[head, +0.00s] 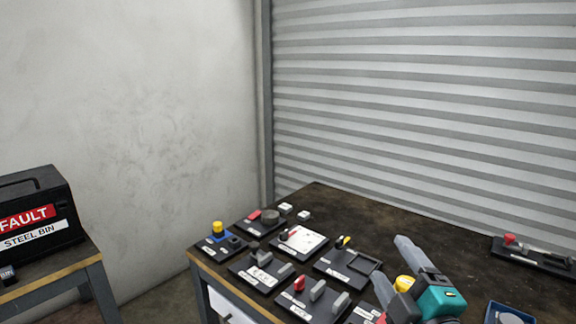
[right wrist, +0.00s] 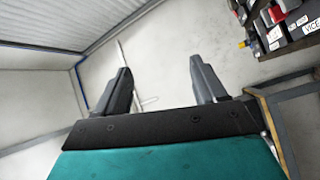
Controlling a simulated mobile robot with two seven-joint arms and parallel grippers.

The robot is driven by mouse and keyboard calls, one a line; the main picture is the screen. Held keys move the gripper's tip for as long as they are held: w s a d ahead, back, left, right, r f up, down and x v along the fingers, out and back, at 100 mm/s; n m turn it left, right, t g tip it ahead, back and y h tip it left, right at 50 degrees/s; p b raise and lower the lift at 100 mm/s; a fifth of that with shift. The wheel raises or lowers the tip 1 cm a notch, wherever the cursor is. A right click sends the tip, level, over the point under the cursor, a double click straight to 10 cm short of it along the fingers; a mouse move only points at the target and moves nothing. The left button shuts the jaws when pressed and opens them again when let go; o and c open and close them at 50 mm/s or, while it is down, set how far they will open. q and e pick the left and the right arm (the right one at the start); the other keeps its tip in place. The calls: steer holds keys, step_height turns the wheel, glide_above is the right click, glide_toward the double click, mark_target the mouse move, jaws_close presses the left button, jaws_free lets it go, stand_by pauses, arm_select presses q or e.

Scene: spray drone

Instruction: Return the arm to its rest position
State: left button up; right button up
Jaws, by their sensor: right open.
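My right gripper (head: 392,268) is over the front right part of the dark workbench (head: 420,235) in the head view. Its two grey fingers are spread apart, and its teal body is at the lower right. In the right wrist view the gripper (right wrist: 160,85) is open, with nothing between the fingers, and pale wall and floor lie beyond. A yellow round part (head: 405,283) shows by the gripper in the head view; I cannot tell what it belongs to. My left gripper is not in view.
Several black trays with small parts, such as one with a white plate (head: 302,241), cover the bench's left side. A black tray (head: 535,255) with a red part sits at the right. A black steel bin (head: 38,215) stands on another table. The bench's back middle is clear.

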steer(key=s+d+f+m+g+h, duration=0.2)
steer(key=s+f+m+g, duration=0.25)
steer(key=f, duration=0.25)
steer(key=s+d+f+m+g+h, duration=0.25)
steer(key=s+f+m, duration=0.2)
steer(key=f, duration=0.25)
steer(key=s+f+m+g+y, duration=0.1)
steer(key=s+f+m+g, duration=0.55)
steer(key=s, duration=0.75)
steer(key=w+a+f+n+t+y, duration=0.2)
steer(key=w+a+f+t, duration=0.1)
steer(key=w+f+t, duration=0.2)
steer(key=shift+w+a+f+p, duration=0.3)
steer(key=shift+w+f, duration=0.7)
steer(key=shift+f, duration=1.4)
